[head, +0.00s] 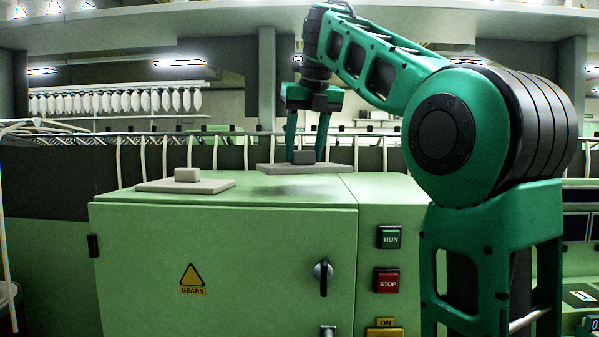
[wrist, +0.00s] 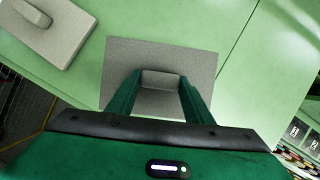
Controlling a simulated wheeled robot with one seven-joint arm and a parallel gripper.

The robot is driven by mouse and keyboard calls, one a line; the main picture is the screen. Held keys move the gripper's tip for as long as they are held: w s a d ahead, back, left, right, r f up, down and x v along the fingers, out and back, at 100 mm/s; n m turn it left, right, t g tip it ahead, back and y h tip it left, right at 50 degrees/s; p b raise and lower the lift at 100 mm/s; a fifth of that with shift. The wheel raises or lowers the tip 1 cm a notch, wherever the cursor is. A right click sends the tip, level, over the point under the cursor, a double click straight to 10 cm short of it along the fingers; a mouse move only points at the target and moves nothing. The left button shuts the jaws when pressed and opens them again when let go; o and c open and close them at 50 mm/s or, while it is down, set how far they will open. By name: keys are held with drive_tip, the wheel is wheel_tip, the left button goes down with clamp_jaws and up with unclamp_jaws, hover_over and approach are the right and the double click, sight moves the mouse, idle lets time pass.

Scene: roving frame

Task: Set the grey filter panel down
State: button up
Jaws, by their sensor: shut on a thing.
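My gripper (head: 307,157) is shut on the raised grip block of a grey filter panel (head: 282,167), a flat plate. The held panel is over the top of the green machine cabinet (head: 230,220), with a dark shadow below it; it looks slightly above the surface, though the gap is small. In the wrist view, the held panel (wrist: 120,62) spreads out around the block between my fingertips (wrist: 160,84). A second, similar grey panel (head: 205,187) lies flat on the cabinet top to the left, also seen at the wrist view's upper left (wrist: 68,40).
The cabinet front carries a dark knob (head: 323,270), a green RUN button (head: 390,237) and a red STOP button (head: 386,280). A rail with pale hooks (head: 190,140) runs behind the cabinet. The top is bare in front of the held panel and to its right.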

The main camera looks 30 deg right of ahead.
sight(307, 165)
drive_tip(key=shift+s+a+f, duration=0.15)
drive_tip(key=shift+a+f, duration=0.1)
drive_tip(key=shift+f, duration=0.15)
drive_tip(key=shift+f, duration=0.15)
drive_tip(key=shift+s+d+f, duration=0.1)
drive_tip(key=shift+s+f, duration=0.05)
drive_tip(key=shift+f, duration=0.6)
drive_tip(key=shift+s+d+f, duration=0.1)
drive_tip(key=shift+f, duration=0.6)
drive_tip(key=o, duration=1.2)
drive_tip(key=shift+d+r, duration=0.1)
